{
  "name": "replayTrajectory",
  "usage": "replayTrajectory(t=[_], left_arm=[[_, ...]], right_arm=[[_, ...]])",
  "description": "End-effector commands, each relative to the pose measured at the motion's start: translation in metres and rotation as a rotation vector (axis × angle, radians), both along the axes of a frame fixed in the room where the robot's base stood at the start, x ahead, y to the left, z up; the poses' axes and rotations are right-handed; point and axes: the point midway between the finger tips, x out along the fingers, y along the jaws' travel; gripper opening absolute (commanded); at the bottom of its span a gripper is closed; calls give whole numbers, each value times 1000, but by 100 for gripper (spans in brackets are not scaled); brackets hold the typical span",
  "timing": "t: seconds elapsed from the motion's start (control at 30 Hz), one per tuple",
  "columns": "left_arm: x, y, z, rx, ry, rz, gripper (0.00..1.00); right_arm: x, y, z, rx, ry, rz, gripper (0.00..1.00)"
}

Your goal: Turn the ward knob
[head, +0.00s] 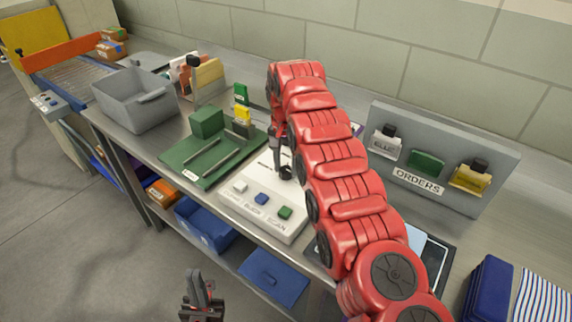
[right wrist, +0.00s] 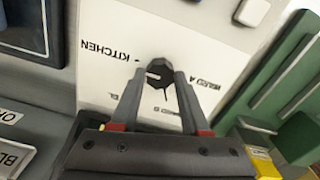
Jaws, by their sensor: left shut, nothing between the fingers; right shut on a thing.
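The ward knob (right wrist: 159,72) is a small dark faceted knob with a white mark on its left side in the right wrist view. It stands on a white panel (right wrist: 110,20) printed with KITCHEN, WARD A and other partly hidden labels. My right gripper (right wrist: 158,78) is shut on the knob, one finger on each side. In the head view my right gripper (head: 284,172) is over the white panel (head: 242,208), behind its white, blue and green buttons; my red arm hides part of the panel. My left gripper (head: 202,285) is shut and empty, low in front of the bench.
A green fixture (head: 190,175) with a block and rails lies left of the panel. A grey bin (head: 135,100) stands further left.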

Motion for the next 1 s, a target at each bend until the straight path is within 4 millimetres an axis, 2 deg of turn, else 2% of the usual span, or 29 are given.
replayTrajectory(t=[0.3, 0.33, 0.47, 0.8, 1.0], left_arm=[[0, 0, 0, 0, 0, 0, 0], [0, 0, 0, 0, 0, 0, 0], [0, 0, 0, 0, 0, 0, 0], [0, 0, 2, 0, 0, 0, 0], [0, 0, 17, 0, 0, 0, 0]], right_arm=[[1, 0, 1, 1, -4, -2, 0], [1, 0, 1, 1, -4, -2, 51], [1, 0, 1, 0, -2, -1, 75], [0, 0, 2, 1, -1, -1, 76], [0, -1, 20, 0, -1, -2, 76]])
